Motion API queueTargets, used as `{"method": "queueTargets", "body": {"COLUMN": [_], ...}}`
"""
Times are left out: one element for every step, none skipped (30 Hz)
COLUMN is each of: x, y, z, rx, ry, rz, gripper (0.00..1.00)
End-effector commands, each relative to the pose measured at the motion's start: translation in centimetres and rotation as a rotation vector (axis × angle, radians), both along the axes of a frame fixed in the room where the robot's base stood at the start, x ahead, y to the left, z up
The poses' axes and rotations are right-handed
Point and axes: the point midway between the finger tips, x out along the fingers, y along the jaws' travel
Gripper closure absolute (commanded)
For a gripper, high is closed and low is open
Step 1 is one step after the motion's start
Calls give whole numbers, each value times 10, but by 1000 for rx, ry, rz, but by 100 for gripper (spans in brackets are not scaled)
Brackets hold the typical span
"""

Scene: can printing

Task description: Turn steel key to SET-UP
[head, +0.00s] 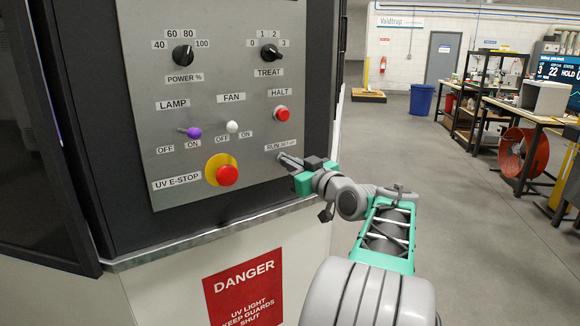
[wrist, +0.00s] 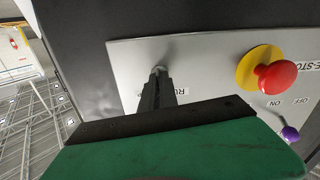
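My gripper (head: 287,159) is at the lower right of the grey control panel (head: 235,60), just under the RUN / SET-UP label (head: 280,145). In the wrist view its dark fingers (wrist: 158,82) are close together and reach to the panel. A small bit of the steel key (wrist: 158,69) shows at their tips, and the fingers appear shut on it. The fingers hide most of the key, so I cannot tell which way it is turned. The label is partly covered in the wrist view.
The red UV E-STOP button (head: 228,175) on its yellow base is left of my gripper. The red HALT button (head: 282,114) is above it. The purple LAMP switch (head: 194,132) and white FAN switch (head: 232,127) are further left.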

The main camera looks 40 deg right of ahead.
Motion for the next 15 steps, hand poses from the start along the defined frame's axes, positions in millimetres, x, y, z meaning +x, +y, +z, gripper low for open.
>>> {"method": "queueTargets", "body": {"x": [0,0,0,0,0,0,0,0,0,0,0,0,0,0,0], "y": [0,0,0,0,0,0,0,0,0,0,0,0,0,0,0], "z": [-1,-1,0,0,0,0,0,0,0,0,1,1,1,1,1], "rx": [41,69,107,135,164,201,229,257,294,320,347,380,405,428,457], "ry": [-5,-9,-14,-18,-21,-26,-30,-33,-38,-41,-44,-48,-52,-55,-58], "rz": [0,0,0,0,0,0,0,0,0,0,0,0,0,0,0], "gripper": [100,100,100,100,100,100,100,100,100,100,100,100,100,100,100]}}
